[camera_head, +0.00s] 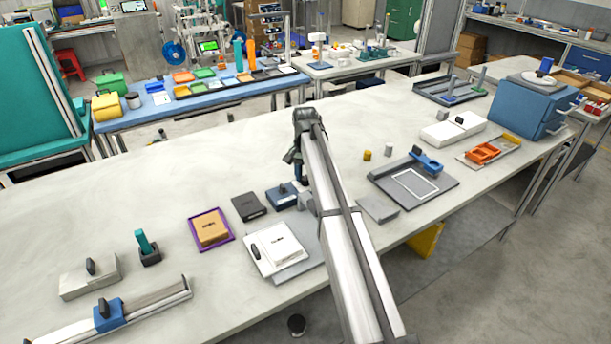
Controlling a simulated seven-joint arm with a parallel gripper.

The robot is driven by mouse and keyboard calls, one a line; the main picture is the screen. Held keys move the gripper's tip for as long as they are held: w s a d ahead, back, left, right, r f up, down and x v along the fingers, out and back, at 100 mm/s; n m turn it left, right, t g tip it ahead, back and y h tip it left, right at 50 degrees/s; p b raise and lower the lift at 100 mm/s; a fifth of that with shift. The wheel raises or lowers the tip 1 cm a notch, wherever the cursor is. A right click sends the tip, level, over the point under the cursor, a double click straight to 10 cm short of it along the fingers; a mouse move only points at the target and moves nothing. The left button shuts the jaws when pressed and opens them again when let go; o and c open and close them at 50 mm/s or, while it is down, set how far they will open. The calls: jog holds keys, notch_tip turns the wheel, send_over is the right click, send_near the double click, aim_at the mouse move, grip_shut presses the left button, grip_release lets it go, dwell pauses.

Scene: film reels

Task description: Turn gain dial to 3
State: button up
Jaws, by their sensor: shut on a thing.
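My gripper (297,172) points down at the end of my arm, small and partly hidden by it. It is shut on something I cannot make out. Just below and left of it is a small blue box (278,200) with a dark upright knob (283,188). My gripper is close to this box; I cannot tell whether it touches it. Other dark knobs stand on a grey box (75,284) at the left and a white box (440,133) at the right. No scale or label is readable, so I cannot tell which knob is the gain dial or its setting.
Near my gripper are a black box (249,208), a purple tray (232,239) with a tan box, a white box (272,250) and a small light cylinder (304,203). A grey plate (440,190) lies to the right. The bench (200,160) behind the left group is clear.

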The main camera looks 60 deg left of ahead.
aim_at(305, 178)
jog(key=m, duration=0.4)
jog(key=shift+m, duration=0.4)
jog(key=shift+a, duration=0.1)
dwell(0.3)
jog(key=o, duration=1)
jog(key=shift+o, duration=0.2)
jog(key=shift+r, duration=0.1)
notch_tip(305, 178, up, 14)
jog(key=shift+f, duration=0.2)
